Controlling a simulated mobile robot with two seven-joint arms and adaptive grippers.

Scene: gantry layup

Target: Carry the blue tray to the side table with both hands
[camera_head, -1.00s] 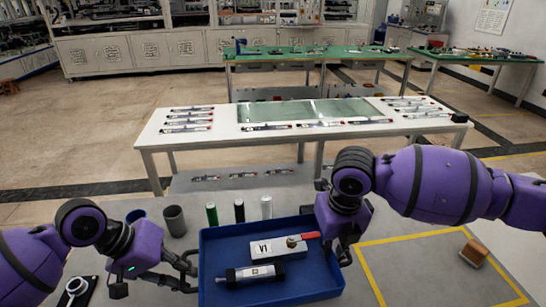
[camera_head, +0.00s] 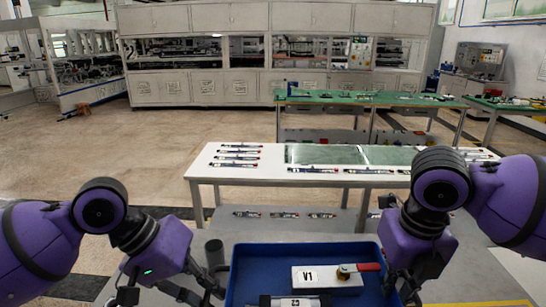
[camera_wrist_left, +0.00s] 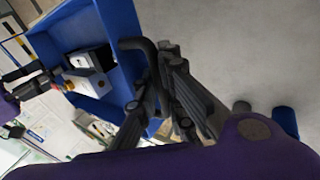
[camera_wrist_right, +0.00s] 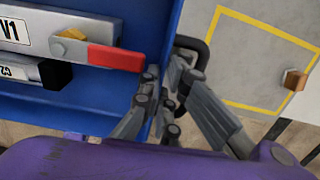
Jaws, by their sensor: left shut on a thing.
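The blue tray (camera_head: 300,251) is at the bottom of the head view, partly cut off. It carries a white box marked V1 (camera_head: 312,276) with a red lever, and a clear and black cylinder (camera_head: 290,300). My left gripper (camera_head: 213,282) is at the tray's left side. In the left wrist view, its fingers (camera_wrist_left: 158,85) are closed at the dark handle (camera_wrist_left: 135,44). My right gripper (camera_head: 402,288) is at the right side. In the right wrist view, its fingers (camera_wrist_right: 163,95) close together at the right handle (camera_wrist_right: 204,50), partly hiding it.
A white table (camera_head: 262,174) with pens and a glassy green panel stands ahead, beyond the grey worktop (camera_head: 270,226). A green bench (camera_head: 350,98) is behind it. The floor (camera_head: 90,150) at left is open. A brown block (camera_wrist_right: 295,80) lies near a yellow taped outline.

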